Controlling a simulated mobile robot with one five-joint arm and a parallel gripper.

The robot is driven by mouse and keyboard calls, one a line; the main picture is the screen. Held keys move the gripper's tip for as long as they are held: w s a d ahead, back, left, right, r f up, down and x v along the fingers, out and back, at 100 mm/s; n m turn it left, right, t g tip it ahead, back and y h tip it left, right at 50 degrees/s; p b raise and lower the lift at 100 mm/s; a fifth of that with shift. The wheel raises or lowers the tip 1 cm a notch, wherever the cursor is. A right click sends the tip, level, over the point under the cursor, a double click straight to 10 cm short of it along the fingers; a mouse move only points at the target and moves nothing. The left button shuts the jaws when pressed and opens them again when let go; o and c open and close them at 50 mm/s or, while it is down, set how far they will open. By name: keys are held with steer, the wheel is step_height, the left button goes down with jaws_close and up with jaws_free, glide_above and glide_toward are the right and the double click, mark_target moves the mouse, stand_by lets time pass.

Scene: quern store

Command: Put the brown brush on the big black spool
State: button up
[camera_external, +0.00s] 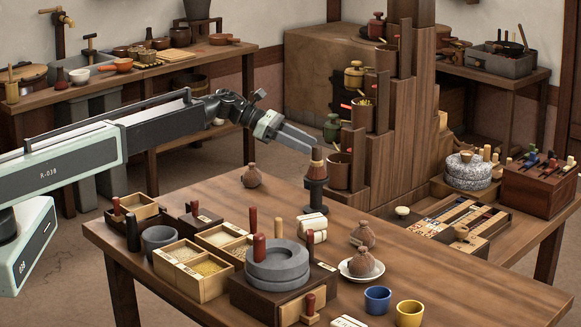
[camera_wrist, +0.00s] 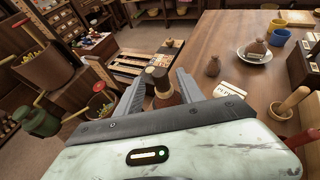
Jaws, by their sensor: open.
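The brown brush (camera_external: 317,170) stands upright on top of the big black spool (camera_external: 315,196), near the far edge of the wooden table. It has brown bristles, a pale band and a dark, short handle. My gripper (camera_external: 313,146) reaches in from the left at the brush's upper part. In the wrist view my open gripper (camera_wrist: 161,75) has one finger on each side of the brush (camera_wrist: 161,90). I cannot tell whether a finger touches it. The spool is hidden in the wrist view.
The wooden table (camera_external: 420,270) holds a stone quern (camera_external: 277,267), grain boxes (camera_external: 198,284), cloth rolls (camera_external: 313,222) and brown lidded pots. A stepped wooden cabinet (camera_external: 400,150) with pots stands close behind the spool. Blue (camera_external: 377,300) and yellow (camera_external: 409,313) cups stand at the front.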

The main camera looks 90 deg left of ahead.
steer(key=p+v, duration=0.1)
steer(key=v, duration=0.4)
steer(key=shift+s, duration=0.1)
